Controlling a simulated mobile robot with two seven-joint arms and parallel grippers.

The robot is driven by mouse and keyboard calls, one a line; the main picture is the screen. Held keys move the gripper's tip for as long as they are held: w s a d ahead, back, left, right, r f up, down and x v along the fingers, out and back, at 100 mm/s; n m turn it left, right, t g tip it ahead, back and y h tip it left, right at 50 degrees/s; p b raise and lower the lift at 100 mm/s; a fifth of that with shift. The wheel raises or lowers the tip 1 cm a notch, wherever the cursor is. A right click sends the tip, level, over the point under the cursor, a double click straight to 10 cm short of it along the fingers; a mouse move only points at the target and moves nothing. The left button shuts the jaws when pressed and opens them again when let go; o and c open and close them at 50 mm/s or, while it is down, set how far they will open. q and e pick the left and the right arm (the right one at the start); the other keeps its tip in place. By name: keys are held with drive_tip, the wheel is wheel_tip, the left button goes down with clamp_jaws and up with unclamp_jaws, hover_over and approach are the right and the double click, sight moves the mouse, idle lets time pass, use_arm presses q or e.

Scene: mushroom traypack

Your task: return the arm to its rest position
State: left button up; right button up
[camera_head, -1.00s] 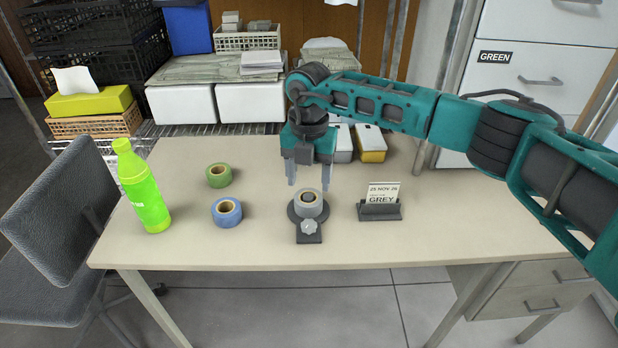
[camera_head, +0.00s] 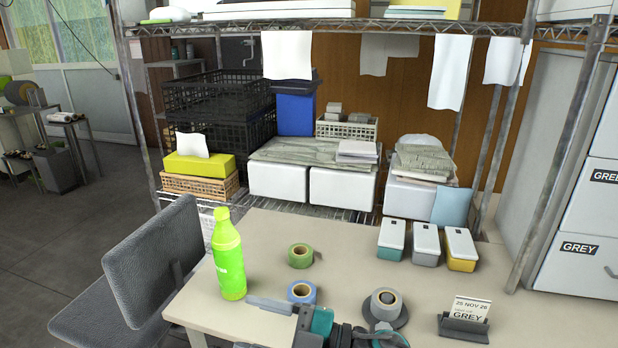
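My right gripper (camera_head: 245,323) is low in the head view at the table's front edge, its fingers pointing left. One grey finger shows clearly; the other is only partly visible at the bottom border. They look spread apart with nothing between them. The teal wrist is in front of the blue tape roll's lower right side. My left gripper is not in view.
On the table (camera_head: 340,270) are a green bottle (camera_head: 229,262), a green tape roll (camera_head: 300,256), a blue tape roll (camera_head: 301,291) and a GREY card holder (camera_head: 463,327). Several lidded boxes (camera_head: 425,243) stand at the back. A chair (camera_head: 155,262) is at the left.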

drive_tip(key=d+f+m+t+h, duration=0.3)
drive_tip(key=d+m+t+h, duration=0.25)
drive_tip(key=m, duration=0.25)
drive_tip(key=d+f+m+t+h, duration=0.4)
drive_tip(key=d+m+t, duration=0.3)
drive_tip(key=m, duration=0.1)
drive_tip(key=s+d+f+m+g+h, duration=0.5)
drive_tip(key=s+d+f+m+h, duration=0.1)
drive_tip(key=s+d+f, duration=0.5)
wheel_tip(320, 180, down, 2)
drive_tip(key=shift+s+d+m+h, duration=0.3)
drive_tip(key=shift+d+h, duration=0.45)
drive_tip(key=shift+d, duration=0.05)
drive_tip(key=shift+g, duration=0.25)
